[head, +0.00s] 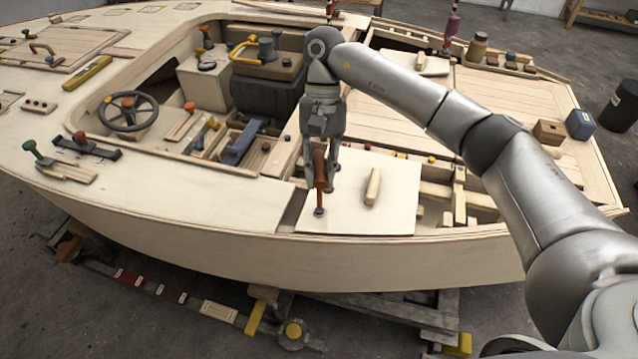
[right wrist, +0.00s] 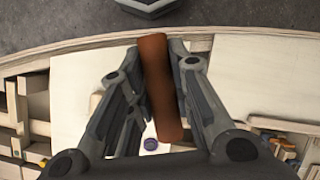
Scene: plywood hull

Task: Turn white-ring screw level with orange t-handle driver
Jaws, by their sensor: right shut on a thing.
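My right gripper (head: 320,172) is shut on an orange-brown handle, which I take to be the t-handle driver (head: 320,168), over a pale panel (head: 340,222) near the hull's edge. A small dark round piece (head: 319,212) shows just below the handle; I cannot tell if it is the driver's end or a screw. In the right wrist view the handle (right wrist: 160,88) lies between the two fingers. A small blue-violet round thing with a pale rim (right wrist: 150,144) shows just below the handle; it may be the white-ring screw. My left gripper is not in view.
A pale wooden peg (head: 373,187) lies on the panel to the right of the gripper. Open framed bays (head: 482,207) lie right of the panel. A steering wheel (head: 128,111) and a blue clamp-like tool (head: 241,143) are to the left. The hull's rim (head: 200,223) runs along the front.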

